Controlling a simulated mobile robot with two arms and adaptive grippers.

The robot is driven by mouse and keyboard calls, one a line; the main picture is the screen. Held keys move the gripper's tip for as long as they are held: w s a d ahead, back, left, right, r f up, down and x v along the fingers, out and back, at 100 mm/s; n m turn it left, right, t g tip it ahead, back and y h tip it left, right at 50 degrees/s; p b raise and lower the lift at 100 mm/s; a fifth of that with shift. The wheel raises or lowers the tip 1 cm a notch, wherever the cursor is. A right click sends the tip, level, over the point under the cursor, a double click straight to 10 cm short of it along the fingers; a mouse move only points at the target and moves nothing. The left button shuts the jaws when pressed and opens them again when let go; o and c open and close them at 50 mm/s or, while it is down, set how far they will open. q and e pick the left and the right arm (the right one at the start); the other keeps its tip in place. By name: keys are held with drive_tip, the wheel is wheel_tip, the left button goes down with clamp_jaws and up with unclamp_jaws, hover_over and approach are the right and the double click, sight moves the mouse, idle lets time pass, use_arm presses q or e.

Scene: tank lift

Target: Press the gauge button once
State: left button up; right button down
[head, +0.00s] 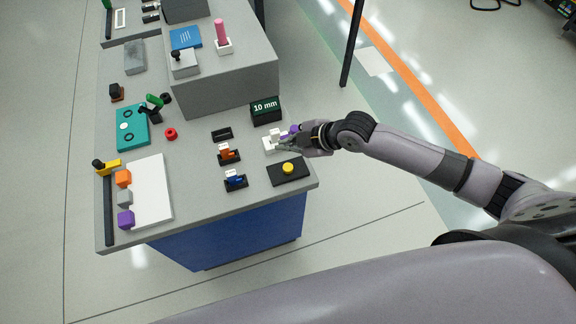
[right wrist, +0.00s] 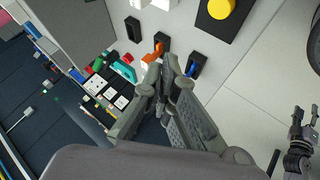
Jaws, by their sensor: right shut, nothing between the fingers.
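The yellow round button (head: 288,168) sits on a black plate (head: 273,178) near the table's front right corner. It also shows at the top edge of the right wrist view (right wrist: 221,8). The black gauge display (head: 266,112) reads "10 mm" and stands farther back. My right gripper (head: 283,143) is shut and empty, between the display and the button in the head view, apart from the button. Its fingers overlap a white block with a purple piece, and I cannot tell whether they touch.
Orange (head: 228,154) and blue (head: 235,180) pieces sit in black holders left of the button. A white board (head: 150,190) with coloured cubes lies at the left. A raised grey box (head: 228,85) stands behind. The table's right edge is close to the button.

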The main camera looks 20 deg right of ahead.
drive_tip(key=b, duration=0.7)
hover_over(287, 170)
wheel_tip(287, 170, down, 7)
drive_tip(key=shift+w+d+f, duration=0.1)
drive_tip(key=shift+f, duration=0.75)
drive_tip(key=shift+f, duration=0.1)
drive_tip(key=shift+f+b, duration=0.3)
drive_tip(key=shift+b, duration=0.05)
drive_tip(key=shift+f, duration=0.45)
idle(0.7)
idle(0.4)
drive_tip(key=shift+r+p, duration=0.6)
drive_tip(key=shift+r, duration=0.25)
drive_tip(key=shift+r, duration=0.15)
